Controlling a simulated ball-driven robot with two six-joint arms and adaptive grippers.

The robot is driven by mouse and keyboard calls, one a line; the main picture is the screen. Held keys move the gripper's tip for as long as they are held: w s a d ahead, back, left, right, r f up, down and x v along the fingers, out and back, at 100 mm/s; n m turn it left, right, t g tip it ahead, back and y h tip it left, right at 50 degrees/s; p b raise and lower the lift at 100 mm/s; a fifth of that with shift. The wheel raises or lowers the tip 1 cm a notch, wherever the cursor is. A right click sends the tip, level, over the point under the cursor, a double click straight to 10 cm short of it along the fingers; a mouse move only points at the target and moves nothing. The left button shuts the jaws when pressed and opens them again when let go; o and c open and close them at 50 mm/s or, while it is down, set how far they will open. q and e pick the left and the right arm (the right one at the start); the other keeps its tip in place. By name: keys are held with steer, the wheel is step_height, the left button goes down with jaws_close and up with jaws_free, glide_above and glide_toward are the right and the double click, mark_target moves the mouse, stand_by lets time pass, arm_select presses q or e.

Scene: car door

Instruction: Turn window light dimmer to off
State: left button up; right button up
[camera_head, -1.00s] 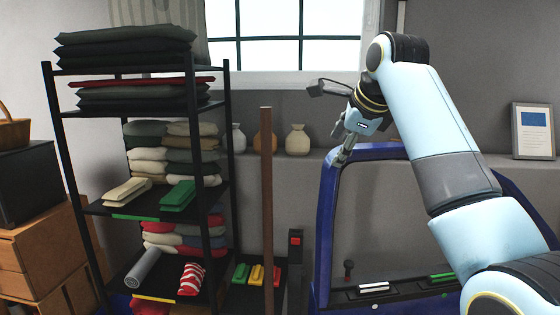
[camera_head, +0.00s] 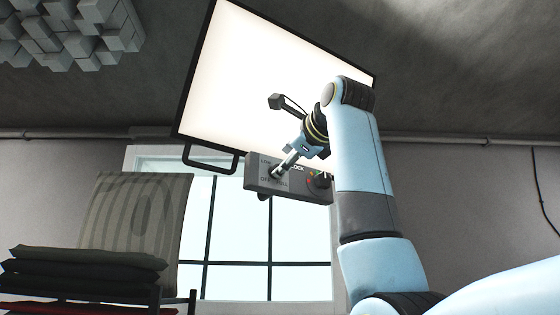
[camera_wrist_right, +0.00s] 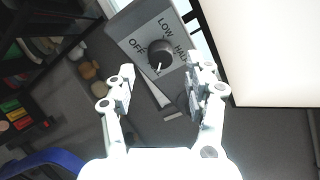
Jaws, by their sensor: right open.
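The window light (camera_head: 265,75) is a large bright white panel in a black frame, and its edge shows in the right wrist view (camera_wrist_right: 275,50). A grey control box (camera_head: 257,167) hangs at its lower edge. In the right wrist view, the box carries a dark round dimmer knob (camera_wrist_right: 160,52) with OFF at its left, LOW above and HALF at its right. Its white pointer mark faces down in the picture, away from OFF. My right gripper (camera_wrist_right: 160,82) is open, its fingers spread on either side of the knob; contact is unclear. My left gripper is out of view.
A second knob (camera_head: 319,181) sits on the box near the word LOCK. A black handle (camera_head: 210,168) hangs from the panel's lower left. Folded cloths (camera_head: 85,270) are stacked at lower left. A barred window (camera_head: 240,240) is behind.

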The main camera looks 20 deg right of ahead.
steer(key=w+p, duration=0.1)
steer(key=w, duration=0.2)
steer(key=shift+w+a, duration=0.15)
steer(key=shift+w, duration=0.15)
steer(key=shift+c, duration=1)
jaws_close()
